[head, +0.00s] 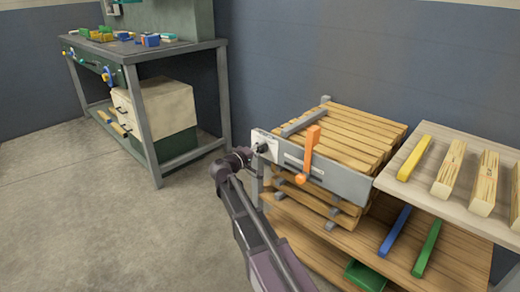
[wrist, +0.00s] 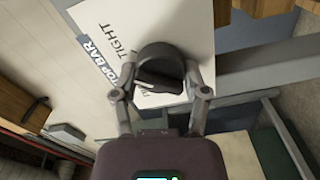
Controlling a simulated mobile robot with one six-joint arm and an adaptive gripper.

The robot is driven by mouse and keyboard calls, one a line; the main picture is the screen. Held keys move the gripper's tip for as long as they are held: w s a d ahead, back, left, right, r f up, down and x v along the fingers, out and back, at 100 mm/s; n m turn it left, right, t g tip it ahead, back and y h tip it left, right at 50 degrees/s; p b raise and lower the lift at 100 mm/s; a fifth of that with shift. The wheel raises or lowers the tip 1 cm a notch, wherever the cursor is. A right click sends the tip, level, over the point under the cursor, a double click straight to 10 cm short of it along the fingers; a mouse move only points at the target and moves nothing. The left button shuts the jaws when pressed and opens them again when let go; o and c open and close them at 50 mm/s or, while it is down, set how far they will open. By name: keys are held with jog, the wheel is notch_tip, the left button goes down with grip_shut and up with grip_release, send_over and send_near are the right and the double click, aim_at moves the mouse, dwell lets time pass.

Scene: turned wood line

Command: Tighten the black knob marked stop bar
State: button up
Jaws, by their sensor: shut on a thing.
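The black knob (wrist: 160,58) sits on a white plate (wrist: 192,28) in the wrist view. A blue label (wrist: 98,58) ending in "TOP BAR" and the word "TIGHT" show on the plate, partly cut off or covered. My gripper (wrist: 161,78) has one finger on each side of the knob and is shut on it. In the head view, my gripper (head: 248,155) reaches the white plate (head: 272,151) at the left end of a grey bar. The knob is small there, and its pointing direction is hard to read.
An orange lever (head: 310,150) hangs on the grey bar (head: 345,182), right of the plate. Stacked wooden slats (head: 350,130) lie behind the bar. A shelf (head: 440,185) with wood pieces stands at right. A workbench (head: 140,52) stands at far left, with clear floor before it.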

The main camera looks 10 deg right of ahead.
jog(key=shift+w+m, duration=0.15)
jog(key=shift+m, duration=0.35)
jog(key=o, duration=1.1)
jog(key=shift+o, duration=0.2)
jog(key=v, duration=1.2)
